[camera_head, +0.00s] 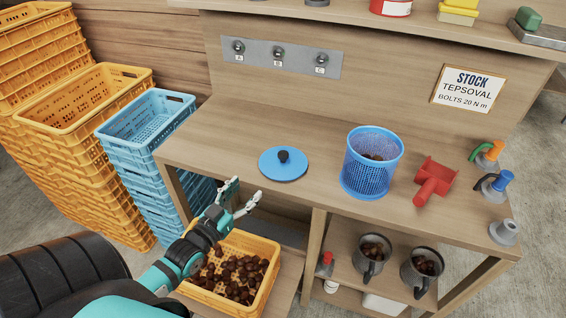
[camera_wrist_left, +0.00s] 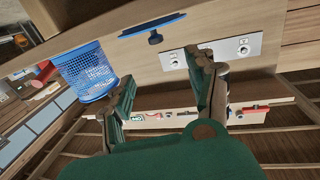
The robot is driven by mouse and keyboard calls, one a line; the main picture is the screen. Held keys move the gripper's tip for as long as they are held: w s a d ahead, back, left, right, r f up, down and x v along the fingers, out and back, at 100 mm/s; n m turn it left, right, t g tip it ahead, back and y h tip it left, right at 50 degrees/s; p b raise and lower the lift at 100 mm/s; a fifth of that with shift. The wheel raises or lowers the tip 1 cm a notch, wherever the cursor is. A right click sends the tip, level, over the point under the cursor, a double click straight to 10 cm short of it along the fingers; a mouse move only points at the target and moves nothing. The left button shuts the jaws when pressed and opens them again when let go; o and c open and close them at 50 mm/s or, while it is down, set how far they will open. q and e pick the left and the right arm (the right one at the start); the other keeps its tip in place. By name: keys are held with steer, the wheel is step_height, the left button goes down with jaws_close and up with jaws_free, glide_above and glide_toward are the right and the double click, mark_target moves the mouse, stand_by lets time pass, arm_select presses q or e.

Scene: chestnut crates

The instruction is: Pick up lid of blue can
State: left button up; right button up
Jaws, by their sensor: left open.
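The blue lid (camera_head: 270,170), a flat round disc with a black knob, lies on the wooden workbench left of the blue mesh can (camera_head: 368,181). The can stands upright and uncovered with brown chestnuts inside. My left gripper (camera_head: 246,191) is open and empty near the bench's front edge, below and left of the lid in the head view, apart from it. In the left wrist view, the lid (camera_wrist_left: 155,40) shows nearly edge-on beyond the open fingers (camera_wrist_left: 167,76), and the can (camera_wrist_left: 84,70) is to the left. My right gripper is not in view.
A red scoop (camera_head: 434,184) lies right of the can. A yellow crate of chestnuts (camera_head: 264,296) sits below the bench edge, under my left arm. Blue crates (camera_head: 150,150) and orange crates (camera_head: 82,102) are stacked at left. The bench between lid and can is clear.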

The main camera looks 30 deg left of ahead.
arm_select(q)
steer(key=p, duration=0.2)
glide_toward(280, 158)
steer(key=w, duration=0.3)
steer(key=w+r, duration=0.1)
steer(key=shift+w+a, duration=0.15)
steer(key=shift+a, duration=0.2)
steer(key=shift+w+d+f+p, duration=0.1)
steer(key=shift+w+f, duration=0.1)
steer(key=shift+w, duration=0.85)
steer(key=shift+w+d+f+p, duration=0.1)
steer(key=shift+w+f+p, duration=0.1)
steer(key=shift+w, duration=0.85)
steer(key=shift+w+d+f+p, duration=0.1)
steer(key=shift+w+f, duration=0.15)
steer(key=shift+w, duration=0.8)
jaws_close()
